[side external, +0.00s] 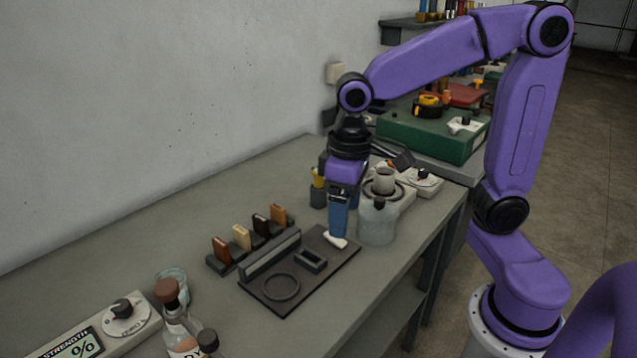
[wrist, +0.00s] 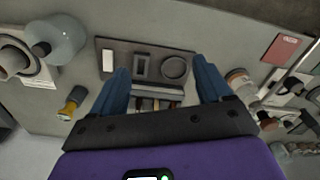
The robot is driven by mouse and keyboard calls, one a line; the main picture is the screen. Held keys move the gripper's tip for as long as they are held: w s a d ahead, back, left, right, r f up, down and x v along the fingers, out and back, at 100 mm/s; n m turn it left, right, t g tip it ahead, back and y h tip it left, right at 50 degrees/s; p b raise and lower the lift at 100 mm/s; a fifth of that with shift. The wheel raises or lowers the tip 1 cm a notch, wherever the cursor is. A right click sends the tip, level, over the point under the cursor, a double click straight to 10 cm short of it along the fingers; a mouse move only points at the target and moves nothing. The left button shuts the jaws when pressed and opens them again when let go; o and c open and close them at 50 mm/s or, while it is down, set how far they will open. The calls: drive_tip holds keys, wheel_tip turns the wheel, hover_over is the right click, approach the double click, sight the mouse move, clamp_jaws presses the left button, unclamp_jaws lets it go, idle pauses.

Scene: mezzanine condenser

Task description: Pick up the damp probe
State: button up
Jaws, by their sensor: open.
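I cannot tell for sure which thing is the damp probe. A dark rack (side external: 228,266) holds several upright blocks: red-brown (side external: 222,250), cream (side external: 241,237), dark brown (side external: 261,224) and orange-brown (side external: 278,215). A small white piece (side external: 336,241) lies at the far end of a dark tray (side external: 318,275); it also shows in the wrist view (wrist: 108,61). My gripper (side external: 339,228) points down over that end of the tray, its blue fingers apart. In the wrist view my gripper (wrist: 163,78) is open and empty, with the rack partly hidden behind its palm.
A cloudy jar (side external: 377,222) stands close right of my gripper. A dark cup (side external: 318,196) with a yellow-handled item stands behind it. Bottles (side external: 181,330) and a dial box (side external: 110,325) occupy the near end. The bench (side external: 130,255) is clear along the wall.

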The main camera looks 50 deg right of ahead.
drive_tip(key=w+d+r+m, duration=0.2)
drive_tip(key=w+m, duration=0.3)
drive_tip(key=w, duration=0.5)
drive_tip(key=m, duration=1.5)
hover_over(319, 187)
drive_tip(key=w+d, duration=0.1)
drive_tip(key=d, duration=0.1)
drive_tip(key=f, duration=1.6)
drive_tip(key=shift+a+f, duration=0.1)
drive_tip(key=shift+a, duration=0.3)
drive_tip(key=c, duration=1.2)
